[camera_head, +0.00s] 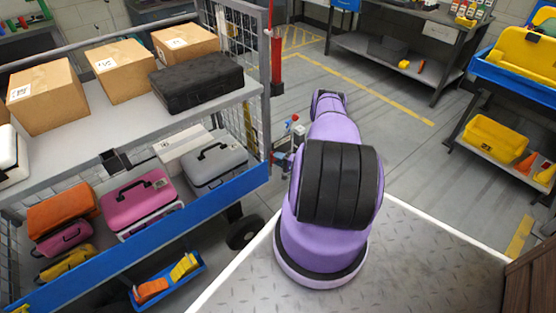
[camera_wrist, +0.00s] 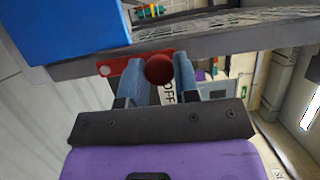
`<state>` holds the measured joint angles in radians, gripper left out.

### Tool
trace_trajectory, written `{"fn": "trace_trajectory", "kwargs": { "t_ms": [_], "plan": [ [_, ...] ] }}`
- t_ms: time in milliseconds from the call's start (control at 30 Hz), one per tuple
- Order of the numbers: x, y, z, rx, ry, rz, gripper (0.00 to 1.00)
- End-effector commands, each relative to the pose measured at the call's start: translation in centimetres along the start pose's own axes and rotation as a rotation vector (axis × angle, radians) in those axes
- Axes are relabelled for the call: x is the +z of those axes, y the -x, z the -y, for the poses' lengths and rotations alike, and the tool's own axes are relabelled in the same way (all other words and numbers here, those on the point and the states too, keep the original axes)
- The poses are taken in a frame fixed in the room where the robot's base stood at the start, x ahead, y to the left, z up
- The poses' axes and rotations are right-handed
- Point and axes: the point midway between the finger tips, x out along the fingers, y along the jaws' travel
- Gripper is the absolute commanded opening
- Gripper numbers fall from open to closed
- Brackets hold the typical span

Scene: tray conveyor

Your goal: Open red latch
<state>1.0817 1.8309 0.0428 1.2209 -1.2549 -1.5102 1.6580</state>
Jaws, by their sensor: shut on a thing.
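In the head view my arm reaches away toward the cart's right end and hides most of the gripper and latch; a small red part (camera_head: 295,117) shows beside the arm.
A shelf cart stands at the left, with cardboard boxes (camera_head: 123,70) and a black case (camera_head: 197,80) on top and coloured cases (camera_head: 138,200) below. A red post (camera_head: 277,60) rises behind its right end. Workbenches (camera_head: 400,50) stand at the back. The floor between is clear.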

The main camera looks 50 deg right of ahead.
Motion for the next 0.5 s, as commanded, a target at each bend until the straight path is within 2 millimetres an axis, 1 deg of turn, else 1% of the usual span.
{"fn": "trace_trajectory", "kwargs": {
  "t_ms": [200, 233, 267, 300, 333, 500],
  "plan": [
    [-0.13, 0.10, -0.02, 0.002, 0.001, -0.003, 0.00],
    [-0.14, 0.10, -0.02, 0.002, 0.001, -0.003, 0.36],
    [-0.13, 0.10, -0.02, 0.002, 0.001, -0.003, 0.42],
    [-0.13, 0.09, -0.02, 0.002, 0.001, -0.003, 0.52],
    [-0.12, 0.08, -0.02, 0.002, 0.001, -0.003, 0.54],
    [-0.09, 0.05, -0.01, 0.001, 0.001, -0.002, 0.54]
  ]
}}
